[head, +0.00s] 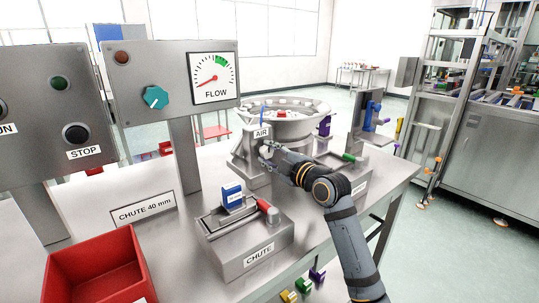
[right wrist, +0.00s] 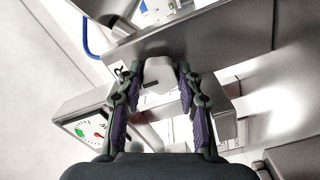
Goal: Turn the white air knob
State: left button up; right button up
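The white air knob (right wrist: 160,76) sits between the two fingers of my right gripper (right wrist: 160,84) in the right wrist view. The fingers stand apart on either side of it, with what look like narrow gaps; contact is hard to judge. In the head view my right gripper (head: 267,151) reaches the grey post under the AIR label (head: 261,133), and the knob is mostly hidden there. My left gripper is not in view.
A bowl feeder (head: 290,112) stands behind the post. The grey chute block (head: 245,245) with a blue piece and red-tipped lever is in front. A panel with a FLOW gauge (head: 212,78) and teal knob (head: 155,97) stands left. A red bin (head: 95,268) is front left.

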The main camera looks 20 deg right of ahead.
jog(key=o, duration=0.4)
jog(key=shift+v, duration=3.75)
jog(key=shift+r, duration=0.1)
